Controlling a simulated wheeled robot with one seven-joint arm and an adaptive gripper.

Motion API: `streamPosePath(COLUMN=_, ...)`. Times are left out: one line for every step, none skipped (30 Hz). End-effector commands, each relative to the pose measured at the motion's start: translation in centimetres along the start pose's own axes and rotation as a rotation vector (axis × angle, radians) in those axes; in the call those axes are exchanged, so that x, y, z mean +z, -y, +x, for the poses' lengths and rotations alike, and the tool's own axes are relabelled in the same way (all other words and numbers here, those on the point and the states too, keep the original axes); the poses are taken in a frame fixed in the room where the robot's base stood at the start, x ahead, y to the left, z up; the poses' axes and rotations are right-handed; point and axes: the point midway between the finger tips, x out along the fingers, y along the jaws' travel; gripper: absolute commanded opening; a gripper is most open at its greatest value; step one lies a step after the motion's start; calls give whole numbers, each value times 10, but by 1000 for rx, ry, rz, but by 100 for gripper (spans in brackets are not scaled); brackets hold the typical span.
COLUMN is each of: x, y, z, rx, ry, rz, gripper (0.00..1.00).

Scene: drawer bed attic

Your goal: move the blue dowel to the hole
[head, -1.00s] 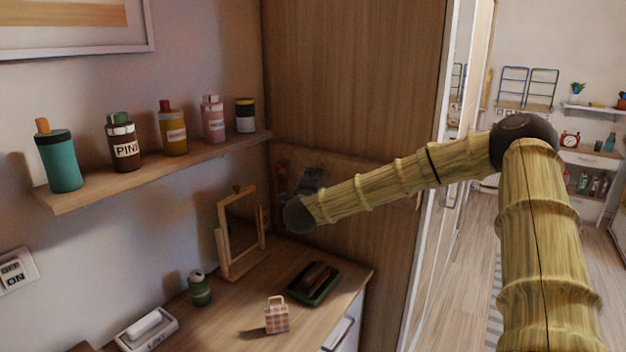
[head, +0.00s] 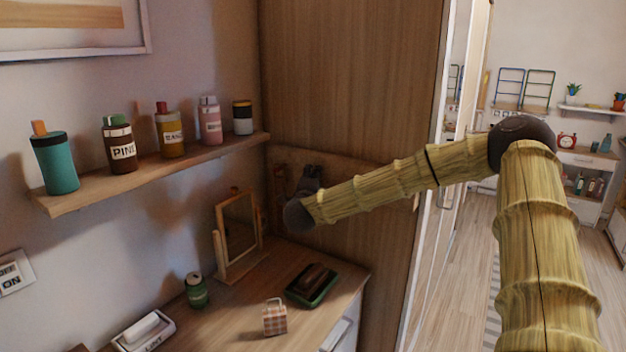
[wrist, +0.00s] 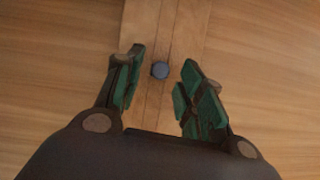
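The blue dowel (wrist: 160,70) shows in the wrist view as a small round blue end against a paler wooden board (wrist: 178,35). My gripper (wrist: 164,73) is open, with one green-padded finger on each side of the dowel and a gap to both. I cannot tell how deep the dowel sits between the fingers. In the head view my gripper (head: 312,172) is small and dark in front of the wooden panel in the corner. The dowel cannot be made out there. I cannot make out a hole in either view.
A shelf (head: 160,168) with several bottles is on the left wall. Below it, the desk (head: 230,325) holds a mirror (head: 240,228), a green can (head: 196,290), a checked bag (head: 274,317) and a green tray (head: 330,290). A tall wooden panel (head: 350,80) stands behind my arm.

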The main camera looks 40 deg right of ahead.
Motion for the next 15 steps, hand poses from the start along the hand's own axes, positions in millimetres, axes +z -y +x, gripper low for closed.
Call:
streamPosePath(x=0, y=0, z=-3, rx=1, ry=1, rz=0, gripper=39)
streamPosePath(x=0, y=0, z=-5, rx=1, ry=1, rz=0, gripper=39)
streamPosePath(x=0, y=0, z=-9, rx=1, ry=2, rz=0, gripper=39)
streamPosePath(x=1, y=0, z=-13, rx=1, ry=2, rz=0, gripper=39)
streamPosePath(x=1, y=0, z=-18, rx=1, ry=2, rz=1, gripper=39)
streamPosePath(x=1, y=0, z=-24, rx=1, ry=2, rz=1, gripper=39)
streamPosePath(x=1, y=0, z=-29, rx=1, ry=3, rz=1, gripper=39)
streamPosePath(x=1, y=0, z=-35, rx=1, ry=3, rz=1, gripper=39)
streamPosePath(x=1, y=0, z=-42, rx=1, ry=3, rz=0, gripper=39)
streamPosePath(x=1, y=0, z=-48, rx=1, ry=3, rz=0, gripper=39)
streamPosePath(x=1, y=0, z=-54, rx=1, ry=2, rz=0, gripper=39)
streamPosePath(x=1, y=0, z=-61, rx=1, ry=4, rz=0, gripper=39)
streamPosePath(x=1, y=0, z=-67, rx=1, ry=3, rz=0, gripper=39)
streamPosePath(x=1, y=0, z=-72, rx=1, ry=3, rz=0, gripper=39)
streamPosePath(x=1, y=0, z=-79, rx=1, ry=3, rz=0, gripper=39)
